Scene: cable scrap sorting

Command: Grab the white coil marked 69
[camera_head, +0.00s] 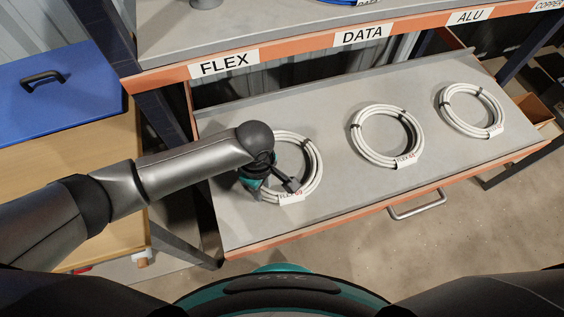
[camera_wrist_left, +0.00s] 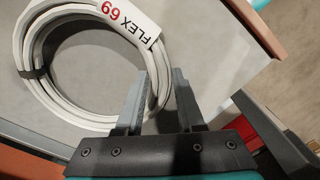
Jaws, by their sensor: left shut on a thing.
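The white coil marked 69 (camera_head: 318,165) lies on the grey drawer at the left end of the row. Its label reads "FLEX 69" and faces front in the head view. In the left wrist view the coil (camera_wrist_left: 33,75) fills the upper left, with a black tie on it. My left gripper (camera_head: 286,183) is at the coil's near side, next to the label. In the left wrist view its two fingers (camera_wrist_left: 154,98) stand on both sides of the coil's bundle, shut on it. My arm hides part of the coil's left side in the head view. My right gripper is out of view.
Two more white coils lie to the right, the middle one (camera_head: 355,138) and the far right one (camera_head: 443,108). The drawer (camera_head: 345,195) has a front handle (camera_head: 418,206). A shelf (camera_head: 290,40) labelled FLEX, DATA and ALU stands behind. A blue lid (camera_head: 60,85) is at left.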

